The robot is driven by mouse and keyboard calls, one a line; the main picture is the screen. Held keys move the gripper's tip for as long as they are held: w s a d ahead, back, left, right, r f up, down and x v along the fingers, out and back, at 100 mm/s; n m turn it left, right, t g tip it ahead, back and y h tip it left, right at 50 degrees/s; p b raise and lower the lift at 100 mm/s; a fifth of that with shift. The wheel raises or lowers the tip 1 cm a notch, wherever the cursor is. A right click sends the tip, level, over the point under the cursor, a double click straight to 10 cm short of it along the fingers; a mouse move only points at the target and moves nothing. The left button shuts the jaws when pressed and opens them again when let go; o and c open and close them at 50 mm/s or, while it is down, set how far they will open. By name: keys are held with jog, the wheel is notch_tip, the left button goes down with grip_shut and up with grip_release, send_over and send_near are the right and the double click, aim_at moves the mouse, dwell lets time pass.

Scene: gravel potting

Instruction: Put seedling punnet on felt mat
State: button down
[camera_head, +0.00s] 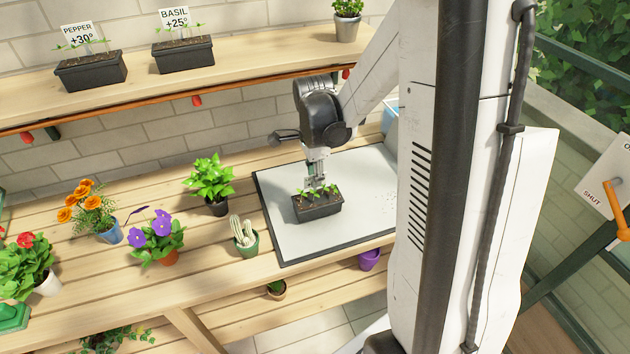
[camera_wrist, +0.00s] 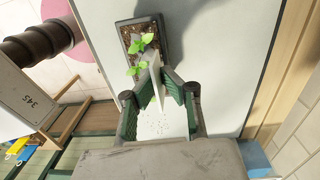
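The seedling punnet (camera_head: 318,207) is a black rectangular tray of dark soil with small green seedlings. It is over the middle of a flat grey sheet with dark edging (camera_head: 278,238), the only mat-like surface I can make out; I cannot tell if it is felt. My gripper (camera_head: 316,184) points down onto the punnet. In the wrist view my gripper's fingers (camera_wrist: 161,84) close around a thin white label standing up from the punnet (camera_wrist: 135,42). Whether the punnet's base touches the sheet is unclear.
A cactus pot (camera_head: 246,243), a leafy plant (camera_head: 209,183) and purple flowers (camera_head: 158,240) stand left of the sheet. Two labelled punnets, pepper (camera_head: 91,72) and basil (camera_head: 184,55), stand on the shelf above. The sheet is clear around the punnet except for small specks at right.

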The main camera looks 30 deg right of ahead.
aim_at(314, 191)
jog(key=shift+f, duration=0.55)
jog(key=c, duration=1.9)
grip_release()
notch_tip(314, 191, up, 11)
jog(key=s+a+r+n+t, duration=0.2)
jog(key=s+a+n, duration=0.2)
jog(key=n, duration=0.3)
jog(key=s+a+r+n+t, duration=0.3)
jog(key=s+a+n, duration=0.2)
jog(key=a+n, duration=0.1)
jog(key=s+a+r+n+t, duration=0.2)
jog(key=s+a+r+n, duration=0.1)
jog(key=n, duration=0.4)
jog(key=shift+s+a+n+t+p, duration=0.3)
jog(key=shift+s+a+n+p, duration=0.1)
jog(key=shift+s+a, duration=0.45)
